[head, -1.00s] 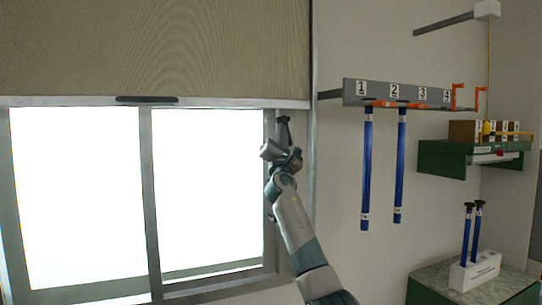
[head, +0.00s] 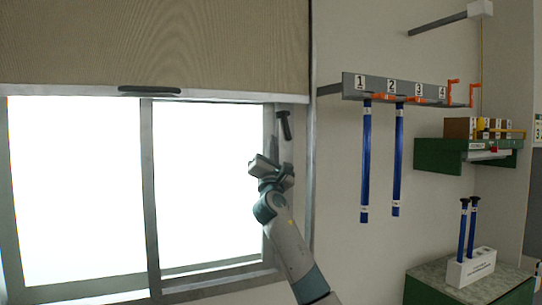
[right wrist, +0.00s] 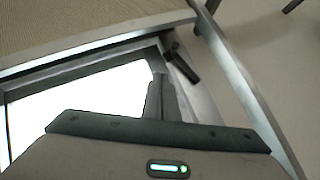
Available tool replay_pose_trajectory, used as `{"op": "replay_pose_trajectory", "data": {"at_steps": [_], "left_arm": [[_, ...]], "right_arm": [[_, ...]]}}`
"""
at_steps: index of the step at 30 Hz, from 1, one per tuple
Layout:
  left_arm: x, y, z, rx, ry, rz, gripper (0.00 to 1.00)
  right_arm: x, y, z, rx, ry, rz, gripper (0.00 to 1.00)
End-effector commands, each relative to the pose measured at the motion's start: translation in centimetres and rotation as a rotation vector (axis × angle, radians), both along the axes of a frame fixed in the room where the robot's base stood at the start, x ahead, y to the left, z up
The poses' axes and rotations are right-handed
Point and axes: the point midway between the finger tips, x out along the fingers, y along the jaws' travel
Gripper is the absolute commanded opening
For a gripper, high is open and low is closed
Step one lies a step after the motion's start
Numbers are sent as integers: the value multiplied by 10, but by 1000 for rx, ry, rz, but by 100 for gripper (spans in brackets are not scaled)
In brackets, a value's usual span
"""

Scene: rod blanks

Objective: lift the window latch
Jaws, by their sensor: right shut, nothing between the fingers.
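The window latch (head: 284,124) is a small dark handle on the right side of the window frame in the head view. It stands nearly upright, slightly tilted. In the right wrist view the latch (right wrist: 181,62) shows as a dark bar at the upper middle. My right gripper (head: 284,152) is just below the latch in the head view, with its fingers shut and empty. In the right wrist view its fingers (right wrist: 160,84) appear close to the latch; I cannot tell whether they touch it. My left gripper is out of view.
A tan blind (head: 150,45) with a dark handle covers the upper window. To the right, a numbered rack (head: 405,88) holds blue rods on the wall. A green shelf (head: 440,155) and a cabinet with a white rod holder (head: 470,270) stand further right.

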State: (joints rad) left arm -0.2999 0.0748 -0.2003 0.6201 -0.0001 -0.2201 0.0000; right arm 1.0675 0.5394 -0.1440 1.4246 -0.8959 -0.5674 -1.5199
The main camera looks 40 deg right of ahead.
Motion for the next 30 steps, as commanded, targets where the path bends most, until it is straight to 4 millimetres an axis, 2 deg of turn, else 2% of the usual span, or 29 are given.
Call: {"op": "replay_pose_trajectory", "data": {"at_steps": [2,9,26,30], "left_arm": [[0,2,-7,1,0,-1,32],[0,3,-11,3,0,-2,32],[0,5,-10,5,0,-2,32],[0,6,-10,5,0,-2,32]], "right_arm": [[-6,7,-8,-1,-1,0,0],[-15,15,-14,1,0,0,0],[-15,16,-14,1,0,-1,0],[-11,16,-20,8,8,8,0]]}}
